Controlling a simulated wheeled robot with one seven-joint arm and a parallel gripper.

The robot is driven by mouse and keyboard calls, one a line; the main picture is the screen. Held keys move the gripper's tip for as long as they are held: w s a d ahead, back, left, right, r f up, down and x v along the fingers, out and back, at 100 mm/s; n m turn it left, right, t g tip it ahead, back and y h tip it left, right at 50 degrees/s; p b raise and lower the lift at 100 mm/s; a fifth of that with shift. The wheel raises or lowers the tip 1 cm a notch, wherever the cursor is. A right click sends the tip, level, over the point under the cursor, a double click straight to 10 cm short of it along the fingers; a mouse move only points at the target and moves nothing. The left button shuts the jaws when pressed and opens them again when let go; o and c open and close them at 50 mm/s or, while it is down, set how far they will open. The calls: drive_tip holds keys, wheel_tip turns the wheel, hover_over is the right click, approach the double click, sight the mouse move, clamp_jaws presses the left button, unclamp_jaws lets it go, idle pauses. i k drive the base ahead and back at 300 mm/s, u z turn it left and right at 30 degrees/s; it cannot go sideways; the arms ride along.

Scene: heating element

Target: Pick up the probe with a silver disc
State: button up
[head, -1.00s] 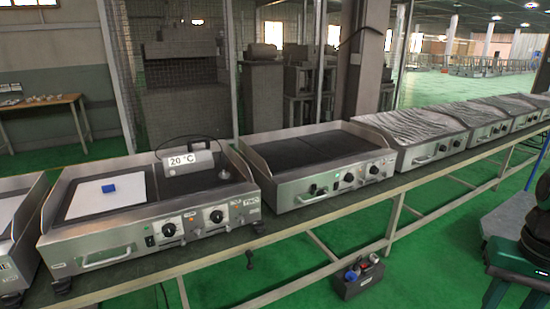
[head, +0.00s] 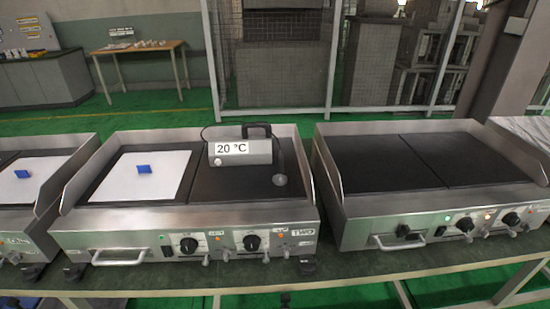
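The probe with a silver disc (head: 280,180) rests on the dark right-hand plate of the middle-left heating unit (head: 180,216). Its disc is small and round, and a thin stem and dark cable run up from it. The cable leads to a grey thermometer box (head: 262,151) with a black handle and a white display (head: 232,148) reading 20 °C. The box stands on the same plate, behind and left of the disc. My gripper is not in the head view.
A white sheet with a blue block (head: 145,169) covers the unit's left plate. Another heating unit (head: 430,200) stands close on the right, and one stands at the left edge. All stand on a long bench (head: 400,276). A wooden table (head: 137,47) is behind.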

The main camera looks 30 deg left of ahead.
sight(280, 180)
drive_tip(key=u, duration=0.65)
drive_tip(key=i, duration=1.05)
drive_tip(key=u, duration=0.75)
